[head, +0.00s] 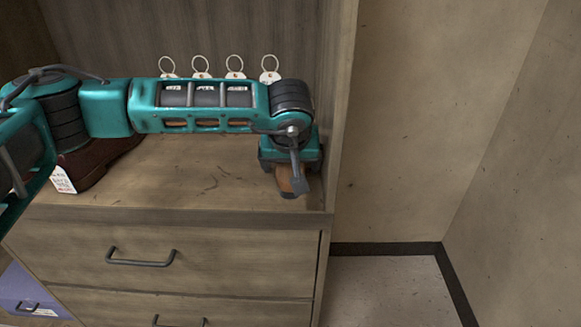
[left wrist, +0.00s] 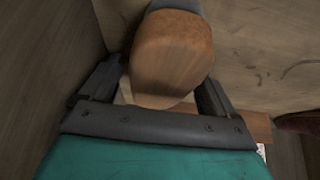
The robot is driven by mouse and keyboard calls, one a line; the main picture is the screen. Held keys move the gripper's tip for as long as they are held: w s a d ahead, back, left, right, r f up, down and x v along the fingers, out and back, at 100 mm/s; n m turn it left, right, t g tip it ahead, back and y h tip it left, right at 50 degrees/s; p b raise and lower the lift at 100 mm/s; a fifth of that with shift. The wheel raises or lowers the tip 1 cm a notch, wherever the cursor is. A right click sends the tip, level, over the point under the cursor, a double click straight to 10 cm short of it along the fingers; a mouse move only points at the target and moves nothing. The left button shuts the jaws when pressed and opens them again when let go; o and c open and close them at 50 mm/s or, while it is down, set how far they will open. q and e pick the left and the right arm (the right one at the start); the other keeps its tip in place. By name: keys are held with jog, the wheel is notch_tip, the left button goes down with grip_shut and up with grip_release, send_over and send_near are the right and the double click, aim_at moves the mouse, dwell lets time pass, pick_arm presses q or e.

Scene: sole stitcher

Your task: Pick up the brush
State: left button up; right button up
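The brush (left wrist: 172,58) has a brown wooden body with a dark grey part at its far end. In the left wrist view it lies between the fingers of my left gripper (left wrist: 160,88). The fingers are spread, one on each side; a narrow gap shows on the left, and the right finger is at or very near the wood. In the head view, my left gripper (head: 290,178) points down at the right end of the shelf, and the brush (head: 284,180) is mostly hidden behind it. My right gripper is in neither view.
A dark red-brown shoe (head: 92,165) with a white tag (head: 62,180) is on the shelf's left, partly behind my arm. Several ringed tags (head: 235,72) line the shelf's back. The cabinet side wall (head: 343,110) is close to the gripper's right. Drawers (head: 170,255) are below.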

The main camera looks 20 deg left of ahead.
pick_arm(q)
jog(key=c, duration=1.2)
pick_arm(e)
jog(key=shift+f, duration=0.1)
pick_arm(q)
jog(key=shift+r, duration=0.15)
jog(key=shift+a+r+p, duration=0.2)
jog(key=shift+r+p, duration=0.15)
jog(key=shift+r, duration=0.3)
notch_tip(320, 180, up, 6)
jog(key=shift+f+p, duration=0.1)
jog(key=shift+p, duration=0.7)
jog(key=s+a, duration=0.2)
jog(key=a, duration=0.7)
jog(key=s+a+p, duration=0.1)
jog(key=s+a, duration=0.2)
jog(key=a, duration=0.6)
jog(key=shift+s+a+f, duration=0.15)
jog(key=shift+s+a, duration=0.1)
jog(key=shift+a, duration=0.15)
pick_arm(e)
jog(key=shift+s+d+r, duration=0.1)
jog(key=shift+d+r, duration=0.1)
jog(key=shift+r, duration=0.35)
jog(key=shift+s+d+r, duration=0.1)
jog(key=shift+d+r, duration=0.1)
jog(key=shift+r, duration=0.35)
